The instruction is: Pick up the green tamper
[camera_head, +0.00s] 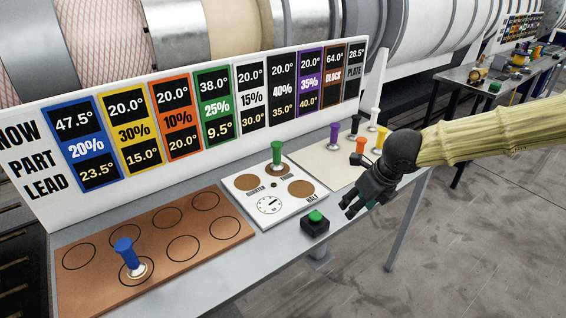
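The green tamper (277,155) stands upright on the back round brown pad of a white board with a dial, near the middle of the bench. My gripper (355,208) hangs to the right of and nearer than the green tamper, just past the small black box with a green button. Its dark fingers look spread and nothing shows between them. It is apart from the tamper.
A blue tamper (127,256) stands on a brown board (190,265) with several marked circles at left. A button box (315,222) sits at the bench's front edge. Purple (334,135), black (354,125), white, yellow and orange tampers stand behind my gripper. A sign board (220,118) lines the back.

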